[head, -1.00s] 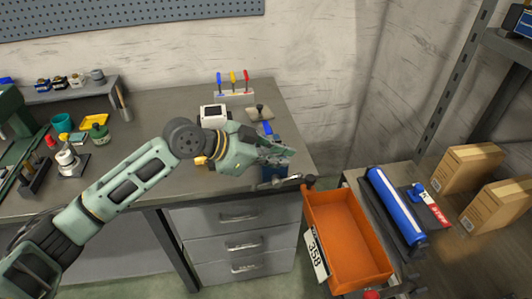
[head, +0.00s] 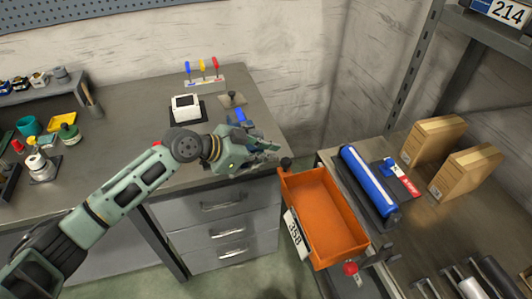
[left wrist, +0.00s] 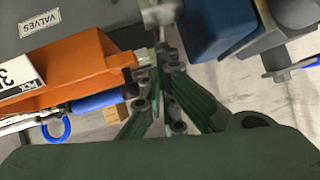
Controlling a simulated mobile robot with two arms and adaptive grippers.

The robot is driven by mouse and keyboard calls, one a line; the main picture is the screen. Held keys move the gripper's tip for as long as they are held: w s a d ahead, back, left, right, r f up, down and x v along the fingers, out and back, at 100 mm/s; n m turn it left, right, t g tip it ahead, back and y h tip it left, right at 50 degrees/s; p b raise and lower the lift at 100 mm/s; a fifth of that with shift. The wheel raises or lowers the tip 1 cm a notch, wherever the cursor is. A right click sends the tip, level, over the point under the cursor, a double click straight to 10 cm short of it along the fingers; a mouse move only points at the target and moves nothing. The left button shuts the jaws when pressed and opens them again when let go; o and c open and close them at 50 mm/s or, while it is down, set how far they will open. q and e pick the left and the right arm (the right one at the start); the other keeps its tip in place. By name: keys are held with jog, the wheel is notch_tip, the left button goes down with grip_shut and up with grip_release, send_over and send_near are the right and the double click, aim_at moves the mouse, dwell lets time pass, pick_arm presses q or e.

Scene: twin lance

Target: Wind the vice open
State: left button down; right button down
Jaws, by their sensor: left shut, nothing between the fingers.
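The blue vice (head: 240,117) stands at the right front corner of the grey workbench. Its lower part is largely hidden behind my left gripper in the head view. A dark knob (head: 285,162) shows just beyond the fingertips at the bench edge. My left gripper (head: 272,146) is shut and empty, in front of the vice. In the left wrist view, the shut fingers (left wrist: 164,60) point toward a pale metal piece at the top, and the blue vice body (left wrist: 215,25) is right of them. I cannot tell whether the fingers touch the vice. My right gripper is not in view.
A white device (head: 185,108) and coloured-handled tools (head: 203,72) stand behind the gripper.

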aim_at(276, 160)
pick_arm(q)
jog(key=shift+d+y+p, duration=0.2)
jog(key=shift+y+p, duration=0.1)
jog(key=shift+p, duration=0.1)
jog(key=f+y+p, duration=0.1)
jog(key=d+f+g+y+p, duration=0.1)
jog(key=y+p, duration=0.1)
jog(key=d+y+p, duration=0.1)
jog(key=p, duration=0.1)
jog(key=shift+w+d+f+g+y, duration=0.1)
jog(key=shift+w+f+g+y, duration=0.2)
jog(key=shift+w+f+g, duration=0.1)
dwell(0.5)
dwell(0.4)
